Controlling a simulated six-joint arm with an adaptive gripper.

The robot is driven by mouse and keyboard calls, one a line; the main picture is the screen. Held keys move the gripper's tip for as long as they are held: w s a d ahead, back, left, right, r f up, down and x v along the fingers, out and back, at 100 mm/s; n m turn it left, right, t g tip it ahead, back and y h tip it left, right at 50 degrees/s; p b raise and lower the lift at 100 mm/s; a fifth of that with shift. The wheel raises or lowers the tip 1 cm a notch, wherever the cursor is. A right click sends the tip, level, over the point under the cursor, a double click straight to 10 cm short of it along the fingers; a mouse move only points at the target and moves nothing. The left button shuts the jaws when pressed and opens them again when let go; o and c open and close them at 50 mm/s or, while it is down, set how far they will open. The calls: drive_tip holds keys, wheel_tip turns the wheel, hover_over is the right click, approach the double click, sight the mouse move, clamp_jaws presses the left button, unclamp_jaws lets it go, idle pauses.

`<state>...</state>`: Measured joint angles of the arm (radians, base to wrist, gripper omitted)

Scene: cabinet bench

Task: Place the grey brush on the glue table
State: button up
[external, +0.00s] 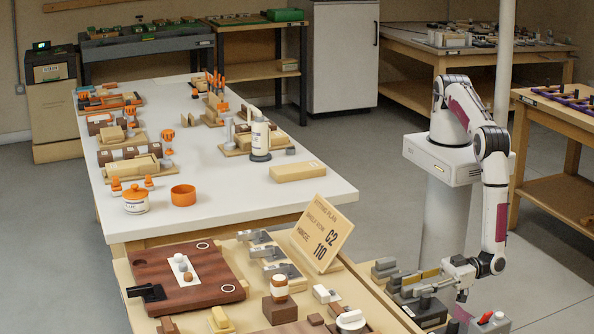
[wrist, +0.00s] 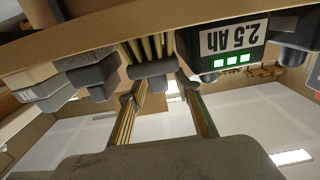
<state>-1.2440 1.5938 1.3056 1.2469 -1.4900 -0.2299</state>
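My gripper (external: 446,278) reaches left, low over the right side of the near bench. In the wrist view, which is upside down, its two fingers (wrist: 165,112) stand apart with a clear gap. A grey block-like part with tan bristle-like strips, seemingly the grey brush (wrist: 153,71), sits around the fingertips; I cannot tell whether they touch it. In the external view the brush cannot be made out clearly beside the gripper. The long white-topped table (external: 230,190), apparently the glue table, carries a lidded white pot (external: 135,202) and a labelled white bottle (external: 260,138).
A black battery (wrist: 222,45) marked 2.5 Ah stands close beside the brush; grey stepped blocks (wrist: 65,80) are on the other side. An orange ring (external: 183,195) and a pale block (external: 298,171) flank clear white tabletop.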

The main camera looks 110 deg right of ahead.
drive_tip(key=s, duration=1.1)
drive_tip(key=shift+w+r, duration=0.1)
drive_tip(key=shift+w, duration=0.1)
idle(0.5)
